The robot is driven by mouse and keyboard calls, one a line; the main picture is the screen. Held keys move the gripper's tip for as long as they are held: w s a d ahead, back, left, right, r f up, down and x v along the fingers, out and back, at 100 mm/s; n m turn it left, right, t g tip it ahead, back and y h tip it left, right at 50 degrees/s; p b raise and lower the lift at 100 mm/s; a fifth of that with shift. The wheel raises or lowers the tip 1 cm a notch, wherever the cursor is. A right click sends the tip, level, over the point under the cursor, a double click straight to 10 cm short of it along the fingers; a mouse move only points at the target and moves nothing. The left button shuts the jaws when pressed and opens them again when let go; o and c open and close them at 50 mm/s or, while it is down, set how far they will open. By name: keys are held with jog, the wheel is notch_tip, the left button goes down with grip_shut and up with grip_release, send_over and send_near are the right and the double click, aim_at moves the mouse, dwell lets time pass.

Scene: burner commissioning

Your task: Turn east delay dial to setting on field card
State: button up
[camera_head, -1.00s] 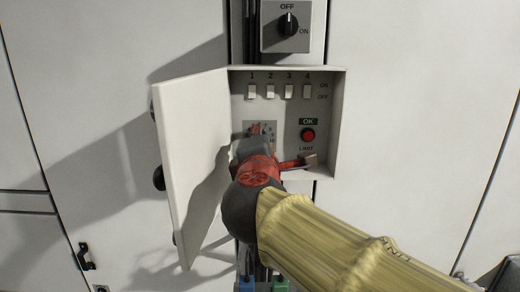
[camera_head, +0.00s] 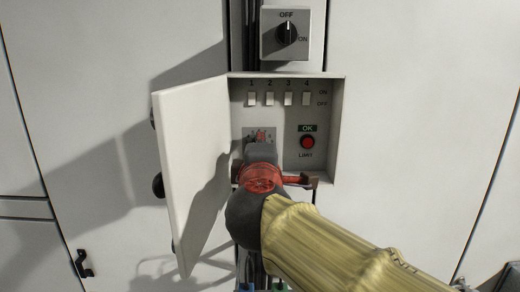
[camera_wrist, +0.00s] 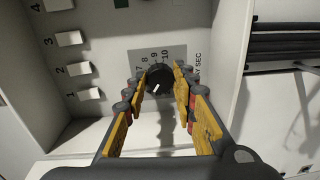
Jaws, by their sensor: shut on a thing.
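The delay dial (camera_wrist: 160,77) is a black round knob on a grey scale plate (camera_wrist: 142,57) in the open control box. In the wrist view the numbers 7 to 10 show around it, and "SEC" stands at the plate's right edge. A white mark shows on the knob's lower part; I cannot tell which number it points to. My gripper (camera_wrist: 161,80) has its yellow-padded fingers on both sides of the knob, shut on it. In the head view my gripper (camera_head: 261,142) hides most of the dial. No field card is recognisable in view.
The box door (camera_head: 192,170) stands open on the left. Several white switches (camera_head: 270,99) sit above the dial, a red limit button (camera_head: 307,142) to its right. An OFF/ON rotary switch (camera_head: 287,32) is above the box. Dark cables (camera_wrist: 290,42) run outside it.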

jog(key=o, duration=1.2)
jog(key=shift+c, duration=0.2)
jog(key=s, duration=1.2)
jog(key=shift+a+r, duration=0.25)
jog(key=shift+r, duration=0.05)
